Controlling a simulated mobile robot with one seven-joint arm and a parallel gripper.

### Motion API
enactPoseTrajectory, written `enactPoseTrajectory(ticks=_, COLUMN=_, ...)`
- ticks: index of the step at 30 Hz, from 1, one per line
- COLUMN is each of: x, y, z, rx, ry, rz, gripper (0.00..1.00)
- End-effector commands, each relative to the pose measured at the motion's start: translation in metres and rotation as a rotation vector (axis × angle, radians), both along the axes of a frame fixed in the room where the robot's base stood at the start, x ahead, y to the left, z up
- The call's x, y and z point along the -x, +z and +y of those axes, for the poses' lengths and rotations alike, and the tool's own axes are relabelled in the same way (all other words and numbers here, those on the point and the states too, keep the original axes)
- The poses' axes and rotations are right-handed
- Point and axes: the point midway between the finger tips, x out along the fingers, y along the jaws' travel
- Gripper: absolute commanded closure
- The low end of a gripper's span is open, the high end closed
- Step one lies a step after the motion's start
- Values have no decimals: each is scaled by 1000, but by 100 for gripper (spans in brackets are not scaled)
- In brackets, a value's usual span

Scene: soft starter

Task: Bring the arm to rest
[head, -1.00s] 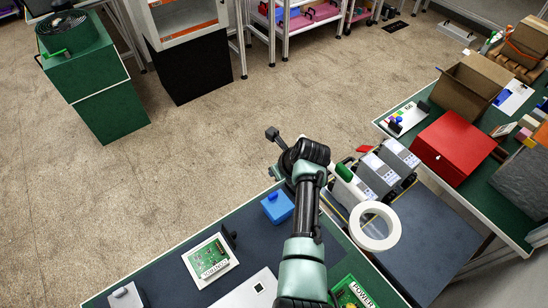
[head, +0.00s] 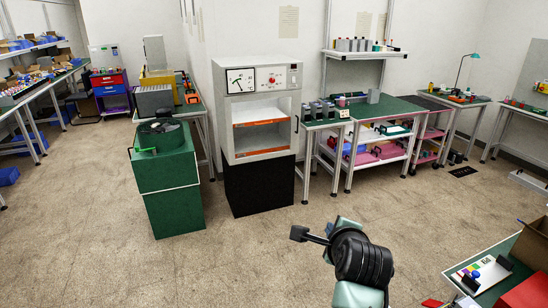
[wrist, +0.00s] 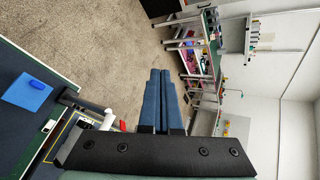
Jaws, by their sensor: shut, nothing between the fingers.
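In the wrist view my gripper (wrist: 160,74) has its two long blue-grey fingers side by side, touching, with nothing between them. They point out over the open floor, clear of any surface. In the head view the upper part of my arm (head: 360,262) rises from the bottom edge, right of centre. Its fingers cannot be made out there.
A white-and-black oven cabinet (head: 257,110) and a green cabinet (head: 168,190) stand across the floor. A table corner (head: 480,262) is at lower right. Open floor lies between.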

Motion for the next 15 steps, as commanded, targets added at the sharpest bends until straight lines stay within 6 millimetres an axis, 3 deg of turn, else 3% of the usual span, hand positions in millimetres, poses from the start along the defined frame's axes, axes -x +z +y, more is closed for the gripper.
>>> enactPoseTrajectory(ticks=4, x=3, y=90, z=23, rx=449, ry=153, rz=-271, gripper=100)
enactPoseTrajectory(ticks=8, x=30, y=171, z=49, rx=854, ry=203, rz=-482, gripper=100)
enactPoseTrajectory(ticks=11, x=67, y=228, z=71, rx=1169, ry=183, rz=-625, gripper=100)
enactPoseTrajectory(ticks=15, x=136, y=295, z=99, rx=1576, ry=63, rz=-775, gripper=100)
